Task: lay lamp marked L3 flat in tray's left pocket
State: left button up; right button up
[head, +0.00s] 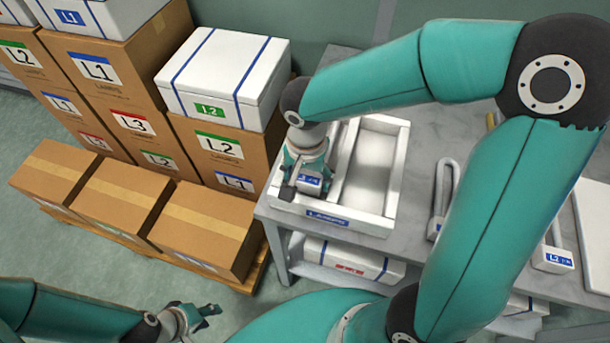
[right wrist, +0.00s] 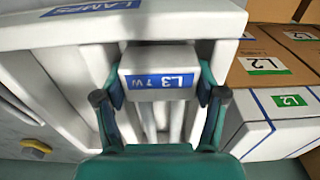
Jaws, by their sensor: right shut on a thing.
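The white tray (head: 397,150) labelled LAMPS lies on the grey table, with a left and a right pocket. My right gripper (head: 303,182) reaches down over the left pocket, shut on the lamp marked L3 (right wrist: 160,82). The lamp's white base and blue label (head: 311,182) show between the fingers. In the right wrist view its pale tubes run toward the palm, within the pocket's walls; whether it touches the floor I cannot tell. The right pocket looks empty. My left gripper (head: 203,312) is at the lower left, off the table; its finger opening is unclear.
A U-shaped lamp (head: 446,190) and one marked L2 (head: 553,259) lie on the table (head: 420,265) right of the tray. Cartons (head: 205,225) and a white box (head: 222,75) with blue straps stand close to the left. A white box (head: 345,262) is on the shelf below.

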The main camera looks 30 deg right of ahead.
jog(key=o, duration=1.3)
jog(key=shift+o, duration=0.2)
jog(key=shift+c, duration=0.2)
jog(key=shift+c, duration=1.3)
jog(key=shift+r+p, duration=3.7)
jog(key=shift+r, duration=1.6)
